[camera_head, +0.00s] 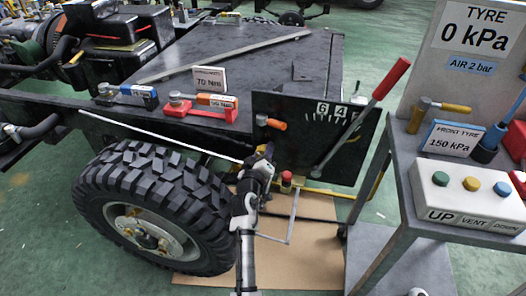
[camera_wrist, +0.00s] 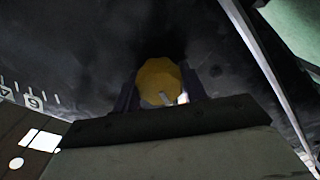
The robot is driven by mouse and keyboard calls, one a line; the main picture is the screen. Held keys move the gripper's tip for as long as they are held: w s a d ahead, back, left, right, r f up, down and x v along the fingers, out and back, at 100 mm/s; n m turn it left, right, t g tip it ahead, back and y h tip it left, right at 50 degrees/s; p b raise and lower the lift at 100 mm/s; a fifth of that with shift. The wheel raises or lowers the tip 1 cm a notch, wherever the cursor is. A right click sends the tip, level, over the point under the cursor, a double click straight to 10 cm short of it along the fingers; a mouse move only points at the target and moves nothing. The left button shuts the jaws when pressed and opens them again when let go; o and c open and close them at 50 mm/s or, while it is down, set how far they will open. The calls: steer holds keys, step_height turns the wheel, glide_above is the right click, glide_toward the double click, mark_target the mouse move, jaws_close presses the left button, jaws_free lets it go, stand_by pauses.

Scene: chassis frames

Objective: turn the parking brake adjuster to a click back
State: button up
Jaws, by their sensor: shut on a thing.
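The yellow many-sided adjuster knob (camera_wrist: 158,76) sits in the middle of the wrist view, with a small pale mark on its face. My gripper (camera_wrist: 160,90) has a finger on each side of the knob and is shut on it. In the head view my gripper (camera_head: 266,157) is at the lower left of the dark panel (camera_head: 290,152), and the knob cannot be made out there. A lever with a red grip (camera_head: 390,78) leans up to the right across the panel, beside white scale marks (camera_head: 336,112).
A large tyre (camera_head: 150,195) stands close left of my arm. An orange-ended part (camera_head: 270,122) sticks out just above my gripper. A red knob (camera_head: 287,177) is close at right. A grey cart (camera_head: 395,200) with a button box (camera_head: 468,195) stands at right.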

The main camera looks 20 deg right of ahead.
steer(key=shift+r, duration=0.15)
steer(key=o, duration=1)
steer(key=shift+s+a+f, duration=0.2)
steer(key=shift+s+a, duration=0.1)
steer(key=shift+s, duration=0.1)
steer(key=b+v, duration=0.2)
steer(key=v, duration=1)
steer(key=shift+s+a+r+b, duration=0.1)
steer(key=shift+s+a+b, duration=0.1)
steer(key=shift+s+b, duration=0.15)
steer(key=shift+w, duration=0.1)
